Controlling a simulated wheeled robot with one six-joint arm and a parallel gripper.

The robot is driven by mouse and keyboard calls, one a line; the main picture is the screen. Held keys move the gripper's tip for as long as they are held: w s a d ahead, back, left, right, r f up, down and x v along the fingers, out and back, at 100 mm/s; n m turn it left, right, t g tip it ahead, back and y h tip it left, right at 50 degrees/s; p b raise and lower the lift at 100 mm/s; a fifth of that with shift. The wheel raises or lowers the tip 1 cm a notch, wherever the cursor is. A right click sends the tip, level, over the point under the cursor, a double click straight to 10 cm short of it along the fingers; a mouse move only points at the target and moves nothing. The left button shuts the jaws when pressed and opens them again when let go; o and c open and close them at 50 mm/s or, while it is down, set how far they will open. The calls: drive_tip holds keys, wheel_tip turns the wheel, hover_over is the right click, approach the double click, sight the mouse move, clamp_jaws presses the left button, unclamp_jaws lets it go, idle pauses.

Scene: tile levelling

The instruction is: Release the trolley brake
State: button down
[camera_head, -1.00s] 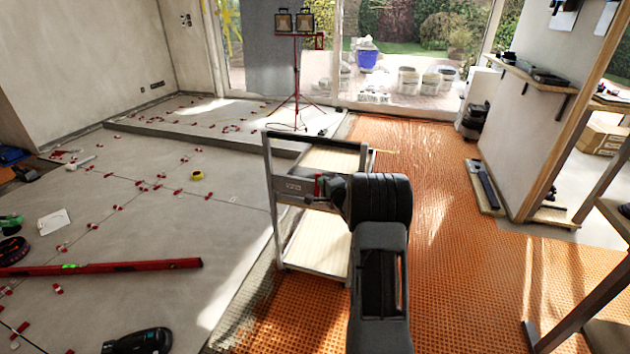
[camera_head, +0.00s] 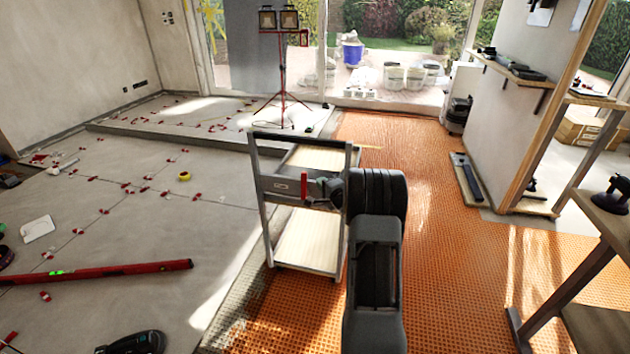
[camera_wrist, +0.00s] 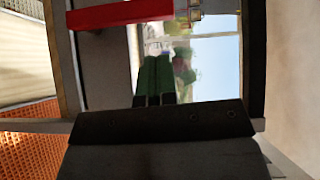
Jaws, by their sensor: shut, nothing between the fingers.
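The trolley (camera_head: 258,212), a grey metal frame with pale wooden shelves, stands upright ahead of me on the orange matting. A grey crossbar with a small red-marked plate (camera_head: 285,184) spans its near side. My gripper (camera_head: 318,188) is beside this crossbar, partly hidden by my dark wrist; I cannot tell whether it touches. In the wrist view, my gripper's green, black-based fingers (camera_wrist: 155,62) are together and empty. A red bar (camera_wrist: 120,14) lies beyond and left of the fingertips there, attached to a grey panel. I cannot tell for certain which part is the brake.
Orange matting (camera_head: 450,280) is open to the right of the trolley. A workbench (camera_head: 610,225) stands at the right edge. A red spirit level (camera_head: 110,270) and tile clips lie on the grey tiles at left. A work-light tripod (camera_head: 281,75) stands behind.

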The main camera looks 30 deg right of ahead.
drive_tip(key=s+p, duration=0.1)
drive_tip(key=s, duration=0.8)
drive_tip(key=shift+s+a+f, duration=0.15)
drive_tip(key=shift+s+a, duration=0.15)
